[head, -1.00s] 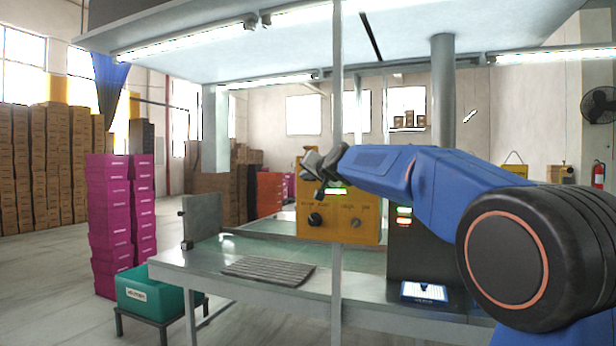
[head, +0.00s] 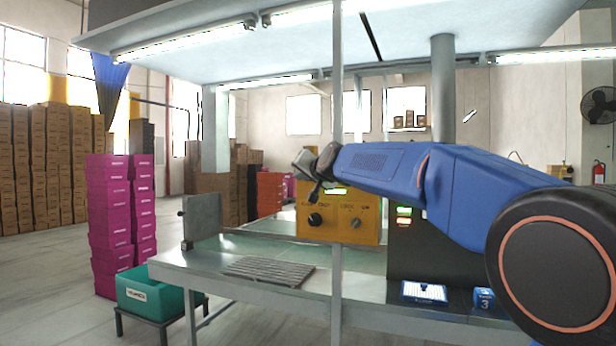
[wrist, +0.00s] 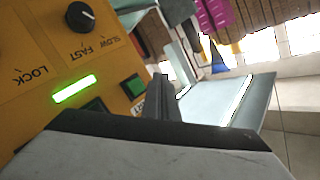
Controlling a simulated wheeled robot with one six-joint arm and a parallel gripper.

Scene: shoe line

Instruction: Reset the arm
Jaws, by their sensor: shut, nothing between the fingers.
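My blue arm reaches in from the right in the head view. My gripper (head: 306,165) is at its left end, in front of the upper part of the yellow control box (head: 335,228). It is shut and empty. In the wrist view the dark fingers of my gripper (wrist: 165,88) stand beside the yellow control box (wrist: 62,50), with its black knob and lit green display. I cannot tell whether they touch the box.
A steel bench (head: 265,297) carries a grey slatted mat (head: 268,271), a blue-and-white pad (head: 424,291) and a blue block marked 3 (head: 484,300). A thin post (head: 337,120) stands at the bench front. A teal crate (head: 150,299) and magenta boxes (head: 110,225) stand left.

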